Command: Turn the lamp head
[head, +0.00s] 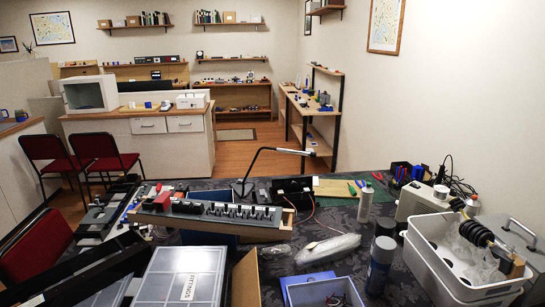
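A thin dark desk lamp (256,165) stands on the dark patterned table, behind the long panel with knobs. Its arm rises from near the panel, bends at the top and runs to the right. The slim lamp head (296,152) is at the right end of this arm, roughly level, with a pale greenish tip. I cannot make out either of my grippers in the head view.
A knobbed panel (215,212) lies in front of the lamp. A black open box (292,188) sits under the lamp head. Spray cans (380,264), a white crate (432,262) and a grey case (186,276) crowd the front. Dark tablecloth (338,212) shows bare right of the panel.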

